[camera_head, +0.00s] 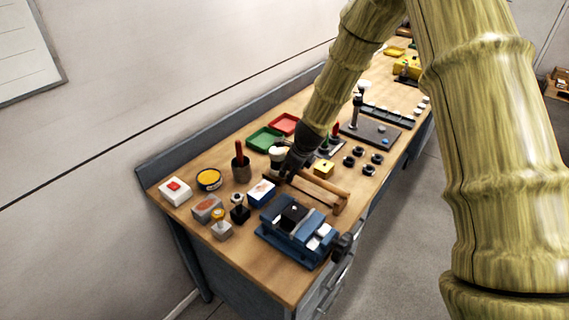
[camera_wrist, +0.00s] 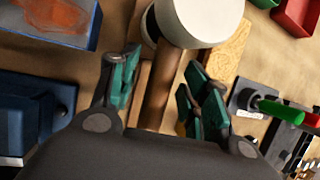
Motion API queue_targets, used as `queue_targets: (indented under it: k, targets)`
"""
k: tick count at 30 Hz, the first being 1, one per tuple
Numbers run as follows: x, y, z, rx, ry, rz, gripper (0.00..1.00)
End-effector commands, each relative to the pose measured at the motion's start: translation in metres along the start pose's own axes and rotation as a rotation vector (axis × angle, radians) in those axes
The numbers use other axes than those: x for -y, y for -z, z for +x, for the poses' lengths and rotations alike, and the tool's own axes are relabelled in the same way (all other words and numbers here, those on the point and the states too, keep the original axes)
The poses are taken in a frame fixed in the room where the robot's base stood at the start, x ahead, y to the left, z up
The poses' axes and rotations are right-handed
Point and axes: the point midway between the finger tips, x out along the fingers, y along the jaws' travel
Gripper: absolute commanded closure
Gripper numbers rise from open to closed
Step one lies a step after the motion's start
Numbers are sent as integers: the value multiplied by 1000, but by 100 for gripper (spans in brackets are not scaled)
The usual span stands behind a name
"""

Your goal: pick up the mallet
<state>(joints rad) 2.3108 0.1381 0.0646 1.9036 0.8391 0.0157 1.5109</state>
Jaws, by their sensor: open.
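The mallet has a white cylindrical head (camera_wrist: 200,18) and a brown handle (camera_wrist: 161,85), seen in the wrist view. In the head view its white head (camera_head: 278,153) shows beside my gripper, above the workbench (camera_head: 259,272). My gripper (camera_wrist: 162,78) is open, with one teal-padded finger on each side of the handle just below the head. A gap shows between the handle and the fingers. In the head view my dark gripper (camera_head: 290,170) partly hides the mallet. The lower end of the handle is hidden by my gripper in the wrist view.
A blue vise (camera_head: 296,232) stands at the bench's near edge. A blue box (camera_head: 261,192) is left of my gripper. Green (camera_head: 264,138) and red (camera_head: 285,124) trays lie behind.

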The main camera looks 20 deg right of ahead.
Motion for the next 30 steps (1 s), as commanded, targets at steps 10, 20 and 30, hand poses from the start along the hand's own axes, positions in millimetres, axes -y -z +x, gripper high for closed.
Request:
queue_targets:
  k: [10, 20, 30]
  targets:
    - [0, 0, 2, 1, 1, 0, 57]
    - [0, 0, 2, 1, 1, 0, 100]
    - [1, -2, -1, 2, 2, -1, 100]
